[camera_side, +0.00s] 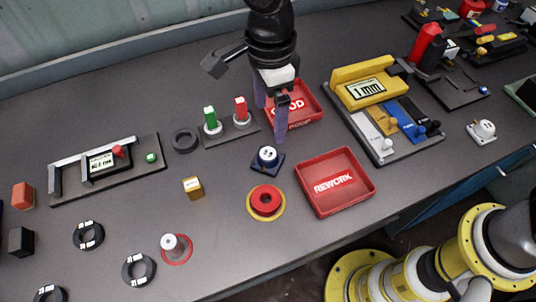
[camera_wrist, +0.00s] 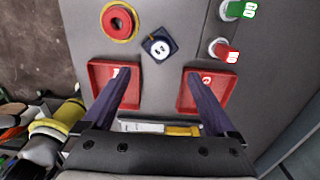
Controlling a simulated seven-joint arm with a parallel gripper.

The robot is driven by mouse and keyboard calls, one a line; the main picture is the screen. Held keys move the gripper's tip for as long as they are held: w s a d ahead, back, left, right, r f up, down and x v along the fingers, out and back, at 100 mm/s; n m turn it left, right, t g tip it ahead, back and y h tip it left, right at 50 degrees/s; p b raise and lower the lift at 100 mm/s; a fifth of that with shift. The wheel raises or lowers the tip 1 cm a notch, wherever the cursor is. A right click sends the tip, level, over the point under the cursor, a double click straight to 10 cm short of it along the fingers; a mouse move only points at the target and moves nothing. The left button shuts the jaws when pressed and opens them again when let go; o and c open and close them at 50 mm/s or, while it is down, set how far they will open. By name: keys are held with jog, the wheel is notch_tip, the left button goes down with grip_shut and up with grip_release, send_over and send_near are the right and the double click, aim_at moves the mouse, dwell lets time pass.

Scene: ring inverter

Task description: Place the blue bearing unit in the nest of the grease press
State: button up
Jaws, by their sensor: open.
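The blue bearing unit (camera_side: 267,160) has a dark blue square base and a round white-marked top. It sits on the table between the red ring button and the trays, and also shows in the wrist view (camera_wrist: 160,45). My gripper (camera_side: 271,122) is open and empty above the table, near the bearing unit and apart from it. In the wrist view my gripper (camera_wrist: 157,76) has its fingers spread, with the unit beyond the tips. A dark plate with a red bottle and small pins (camera_side: 455,85) at the right looks like the grease press. I cannot clearly make out its nest.
The red REWORK tray (camera_side: 334,183) and GOOD tray (camera_side: 305,104) flank the bearing unit. A yellow-topped "1 mm" fixture (camera_side: 368,88) stands between them and the dark plate. A white bearing unit (camera_side: 482,131) lies at the right. A red ring button (camera_side: 266,202) is near.

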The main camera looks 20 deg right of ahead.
send_over(267, 153)
jog(key=f, duration=0.6)
jog(key=shift+d+f, duration=0.1)
jog(key=shift+d, duration=0.2)
jog(key=shift+s+a+f, duration=0.1)
jog(key=shift+f, duration=1.25)
jog(key=shift+a+f, duration=0.1)
jog(key=shift+f, duration=1.25)
grip_shut()
jog(key=shift+r, duration=0.15)
